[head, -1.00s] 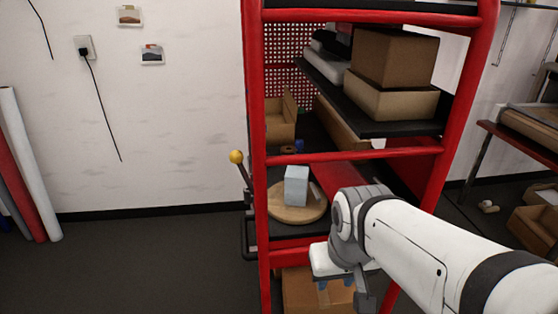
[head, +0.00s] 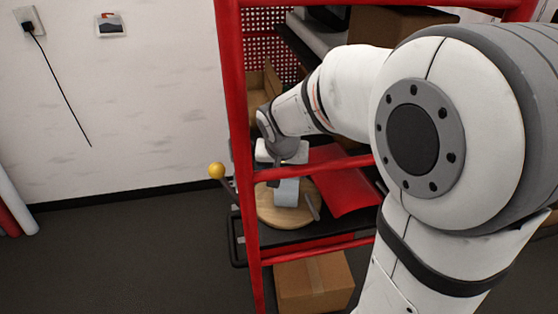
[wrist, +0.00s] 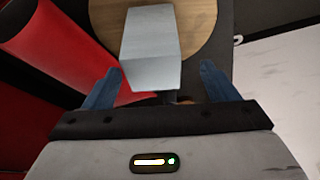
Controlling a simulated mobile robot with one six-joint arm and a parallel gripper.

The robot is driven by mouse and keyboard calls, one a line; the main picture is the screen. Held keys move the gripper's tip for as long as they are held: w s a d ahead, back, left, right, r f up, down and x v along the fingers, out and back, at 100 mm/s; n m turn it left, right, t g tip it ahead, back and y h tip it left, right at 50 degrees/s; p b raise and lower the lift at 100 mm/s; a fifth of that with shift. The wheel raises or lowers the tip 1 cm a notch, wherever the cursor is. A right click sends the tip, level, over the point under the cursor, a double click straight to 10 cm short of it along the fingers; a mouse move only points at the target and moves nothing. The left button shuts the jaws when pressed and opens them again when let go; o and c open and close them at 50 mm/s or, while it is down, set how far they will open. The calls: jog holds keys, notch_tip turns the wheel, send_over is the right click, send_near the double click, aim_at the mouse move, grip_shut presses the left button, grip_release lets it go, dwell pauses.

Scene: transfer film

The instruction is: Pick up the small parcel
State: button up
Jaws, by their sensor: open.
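The small parcel is a pale grey-blue box (head: 287,192) standing upright on a round wooden board (head: 268,211) on the red rack's lower shelf. It also shows large in the wrist view (wrist: 151,52), ahead of and between the two blue fingers. My gripper (wrist: 158,85) is open, with one finger on each side of the box's near end and gaps on both sides. In the head view, my gripper (head: 281,168) is right above the box and hides its top. I cannot tell whether anything touches.
The red rack frame (head: 238,130) surrounds the shelf, with a crossbar close to my arm. A red sheet (head: 343,185) lies right of the board. A thin grey item (head: 313,206) lies at the board's right edge. A cardboard box (head: 312,282) is below.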

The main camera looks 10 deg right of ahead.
aim_at(287, 195)
jog(key=x, duration=0.5)
jog(key=d+x, duration=0.1)
jog(key=x, duration=0.1)
jog(key=shift+f+p, duration=0.15)
jog(key=shift+p, duration=0.25)
jog(key=shift+c, duration=0.4)
jog(key=c, duration=1.1)
jog(key=shift+c, duration=0.7)
